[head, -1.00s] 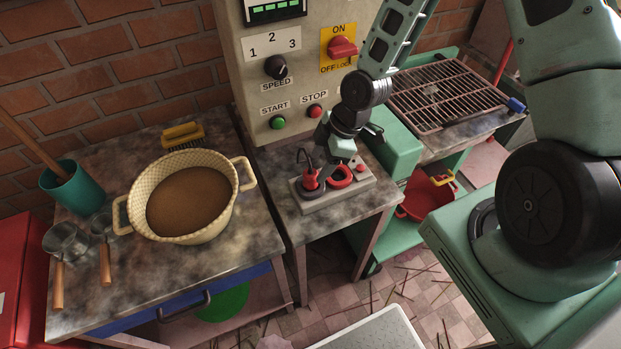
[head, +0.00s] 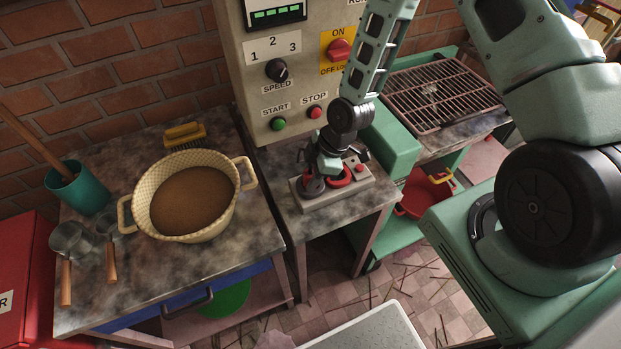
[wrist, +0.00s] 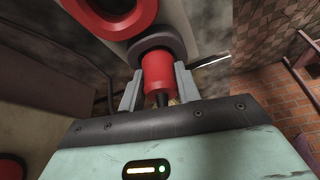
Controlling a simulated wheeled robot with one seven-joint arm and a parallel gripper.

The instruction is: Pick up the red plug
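The red plug (wrist: 158,74) stands at a dark round collar (wrist: 158,44) on the grey panel box (head: 325,201) on the small table. My gripper (wrist: 159,85) is down around the plug, one grey finger on each side of it. The fingers lie very close to its sides, but I cannot tell whether they press on it. A short black end of the plug points toward my gripper's palm. In the head view my gripper (head: 317,177) covers most of the plug.
A red ring (head: 340,178) and a red button (head: 359,168) sit beside the plug on the box. The machine column with START and STOP buttons (head: 314,112) rises behind. A cream pot (head: 133,205) stands on the left table.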

